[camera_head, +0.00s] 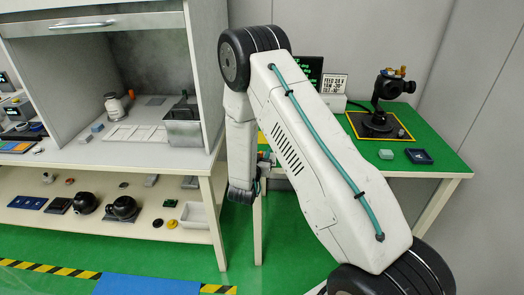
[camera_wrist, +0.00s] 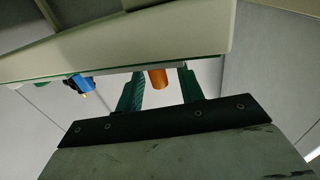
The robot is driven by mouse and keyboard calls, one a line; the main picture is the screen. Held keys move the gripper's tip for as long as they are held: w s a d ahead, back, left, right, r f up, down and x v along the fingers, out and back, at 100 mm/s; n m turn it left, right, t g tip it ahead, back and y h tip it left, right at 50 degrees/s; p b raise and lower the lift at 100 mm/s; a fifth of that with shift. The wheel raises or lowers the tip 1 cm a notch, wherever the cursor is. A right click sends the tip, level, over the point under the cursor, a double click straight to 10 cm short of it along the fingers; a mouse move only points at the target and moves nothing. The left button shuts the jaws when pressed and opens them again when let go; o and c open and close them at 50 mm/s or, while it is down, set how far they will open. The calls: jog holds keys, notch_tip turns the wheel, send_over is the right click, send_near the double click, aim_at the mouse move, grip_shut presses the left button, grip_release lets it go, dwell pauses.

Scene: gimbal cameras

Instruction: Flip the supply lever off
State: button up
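In the wrist view, my gripper (camera_wrist: 161,73) has its two green fingers apart, with an orange cylinder (camera_wrist: 157,79) showing in the gap. I cannot tell whether the fingers touch the cylinder. A blue fitting with a pale tip (camera_wrist: 80,83) hangs to the left of the fingers, apart from them. I cannot tell for sure whether either of these is the supply lever. In the head view, my arm hides most of the gripper area at the front left edge of the green table (camera_head: 437,158).
A pale table edge (camera_wrist: 150,45) crosses close above the fingers. On the green table are a black gimbal device (camera_head: 380,110), a lettered sign (camera_head: 333,84), a pale green block (camera_head: 386,154) and a dark tray (camera_head: 418,156). A white hood bench (camera_head: 100,155) stands at left.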

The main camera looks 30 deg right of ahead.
jog(key=shift+x, duration=0.95)
grip_shut()
jog(key=shift+w+g, duration=0.1)
jog(key=shift+g, duration=0.2)
jog(key=shift+m+g+h, duration=0.7)
jog(key=shift+m+h, duration=0.1)
grip_release()
